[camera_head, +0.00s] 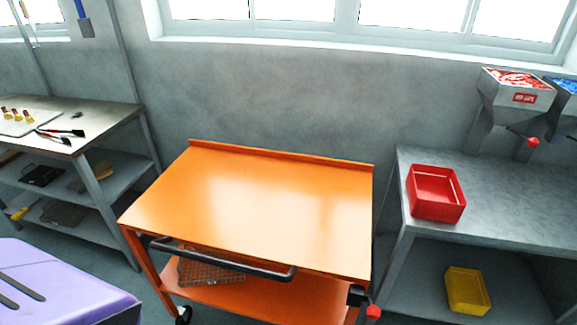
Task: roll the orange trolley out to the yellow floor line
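The orange trolley (257,198) stands in the middle of the head view, close to the grey back wall. Its top is bare, with a raised lip along the back edge. A dark handle bar (222,258) runs along its front side. A wire basket (212,270) sits on its lower shelf, and one black caster (183,314) shows at the front left. A red knob (373,312) is at its front right corner. The yellow floor line is not in view. Neither of my grippers is in view.
A metal bench (118,112) with tools stands left of the trolley. A grey bench (510,205) with a red bin (436,193) stands close on its right; a yellow bin (467,290) sits below. A purple object (70,290) fills the lower left corner.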

